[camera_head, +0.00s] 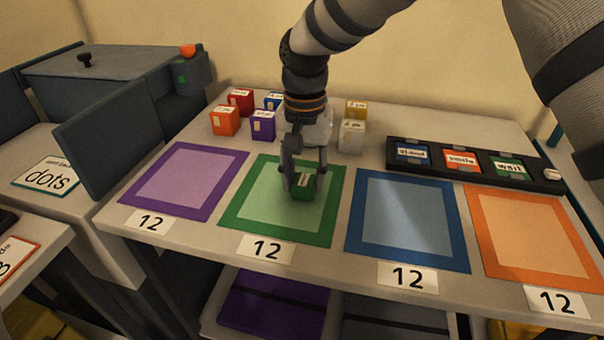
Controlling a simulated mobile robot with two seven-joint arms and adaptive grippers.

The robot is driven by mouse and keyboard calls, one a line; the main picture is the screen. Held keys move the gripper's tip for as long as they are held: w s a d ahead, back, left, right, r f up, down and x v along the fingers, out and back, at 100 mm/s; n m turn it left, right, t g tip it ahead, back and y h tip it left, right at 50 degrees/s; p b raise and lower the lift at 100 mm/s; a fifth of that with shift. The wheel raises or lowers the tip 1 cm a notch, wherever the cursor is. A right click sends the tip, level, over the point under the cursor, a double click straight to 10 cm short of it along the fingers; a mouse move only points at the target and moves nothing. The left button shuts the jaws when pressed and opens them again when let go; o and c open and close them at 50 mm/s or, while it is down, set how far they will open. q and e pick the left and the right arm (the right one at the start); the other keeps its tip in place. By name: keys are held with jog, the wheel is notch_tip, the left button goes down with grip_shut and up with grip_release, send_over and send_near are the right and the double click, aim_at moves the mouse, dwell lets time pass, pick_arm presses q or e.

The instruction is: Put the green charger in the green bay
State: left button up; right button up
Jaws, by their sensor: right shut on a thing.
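My right gripper (304,178) points down over the green bay (328,230), a green-bordered square with a pale green middle on the table. The charger is over the upper middle of the bay, inside the border as seen from here. I cannot tell whether its underside touches the surface. The fingers hide part of its sides. My left gripper is not in view.
Purple (141,198), blue (365,252) and orange (476,239) bays lie beside the green one. Several small blocks, including an orange one (223,122) and a purple one (262,127), stand behind. A black panel (398,163) with labelled tiles lies at the back right.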

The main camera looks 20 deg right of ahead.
aim_at(304, 180)
jog(key=shift+f, duration=0.15)
jog(key=o, duration=1.2)
notch_tip(304, 180, up, 12)
